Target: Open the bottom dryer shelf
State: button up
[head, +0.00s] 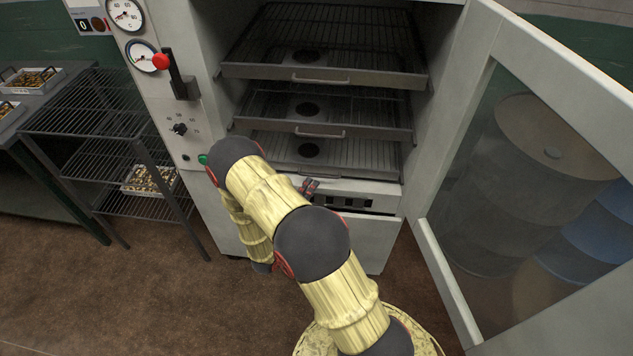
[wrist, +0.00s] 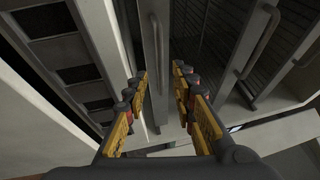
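The dryer (head: 180,110) stands open, with three wire shelves stacked inside. The bottom dryer shelf (head: 352,152) sits in the cabinet below the two others, and my arm covers part of its front. In the wrist view, which is turned sideways, the bottom shelf's upright-looking bar handle (wrist: 157,40) appears just beyond and between my fingertips. My gripper (wrist: 160,78) is open and empty, facing the shelf front. In the head view, only a small part of my gripper (head: 309,186) shows beyond my arm, near the bottom shelf. Contact with the handle cannot be told.
The middle shelf (head: 375,126) and top shelf (head: 375,77) sit above, each with a front handle. The glazed dryer door (head: 455,130) stands open at right, with drums visible through it. A vent panel (head: 365,202) lies below the shelves. A wire rack (head: 85,115) stands at left.

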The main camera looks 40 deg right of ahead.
jog(key=b+x, duration=0.1)
jog(key=x, duration=0.3)
jog(key=shift+d, duration=0.25)
grip_shut()
dwell(0.8)
